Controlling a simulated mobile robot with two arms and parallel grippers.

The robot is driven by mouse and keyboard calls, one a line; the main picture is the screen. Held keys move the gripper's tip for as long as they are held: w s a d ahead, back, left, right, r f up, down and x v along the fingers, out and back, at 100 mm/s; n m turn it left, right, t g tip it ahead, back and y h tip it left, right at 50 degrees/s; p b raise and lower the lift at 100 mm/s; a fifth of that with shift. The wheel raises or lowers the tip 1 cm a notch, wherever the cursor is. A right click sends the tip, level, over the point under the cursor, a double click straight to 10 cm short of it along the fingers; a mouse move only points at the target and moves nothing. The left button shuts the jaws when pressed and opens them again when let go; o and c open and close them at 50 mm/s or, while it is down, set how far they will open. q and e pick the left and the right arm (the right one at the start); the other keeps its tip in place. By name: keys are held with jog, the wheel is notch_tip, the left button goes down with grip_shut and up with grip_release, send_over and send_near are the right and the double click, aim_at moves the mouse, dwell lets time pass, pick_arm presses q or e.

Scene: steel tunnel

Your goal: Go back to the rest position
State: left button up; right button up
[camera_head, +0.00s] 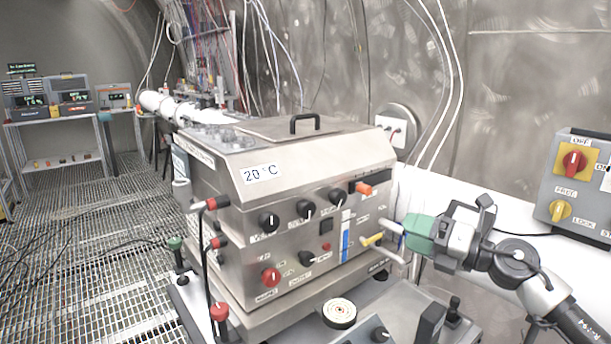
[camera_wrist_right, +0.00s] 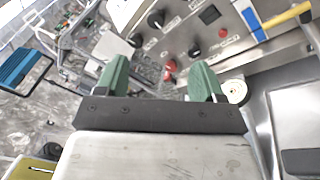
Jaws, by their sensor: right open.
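My right gripper (camera_head: 420,232) reaches in from the right in the head view, beside the right end of the steel bath unit (camera_head: 225,215). Its green fingers also show in the right wrist view (camera_wrist_right: 159,75), spread apart with nothing between them. A yellow-handled valve (camera_head: 372,240) on the unit's front is close to the fingertips in the head view; I cannot tell whether they touch. My left gripper is not in view.
The unit has a lidded top, several black knobs, a red knob (camera_head: 271,277) and a 20°C label. A grey switch box (camera_head: 583,190) is at the far right. Grating floor (camera_head: 95,240) lies open at left, with cables on it.

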jog(key=s+f+m+t+h, duration=0.1)
jog(key=s+f+m+h, duration=0.5)
jog(key=m, duration=0.4)
jog(key=s+d+f+m+t+h, duration=0.15)
jog(key=s+f+m+h, duration=0.25)
jog(key=f+m, duration=0.45)
jog(key=s+a+f+m+t+h, duration=0.1)
jog(key=s+f+m+h, duration=0.5)
jog(key=m, duration=0.5)
jog(key=s+f+m+g, duration=0.2)
jog(key=s+f+g, duration=0.2)
jog(key=s, duration=0.3)
jog(key=s+f+m+g+y, duration=0.1)
jog(key=s+f+g, duration=0.25)
jog(key=s, duration=0.35)
jog(key=s+f+m+g, duration=0.2)
jog(key=s+f+g, duration=0.1)
jog(key=s+f, duration=0.3)
notch_tip(320, 180, down, 26)
jog(key=s+g, duration=0.2)
jog(key=s+d+f, duration=0.2)
jog(key=s+f, duration=1.2)
jog(key=s, duration=0.1)
jog(key=shift+s+d+n+g, duration=0.3)
jog(key=shift+d+n+g, duration=0.05)
jog(key=shift+n+g, duration=0.1)
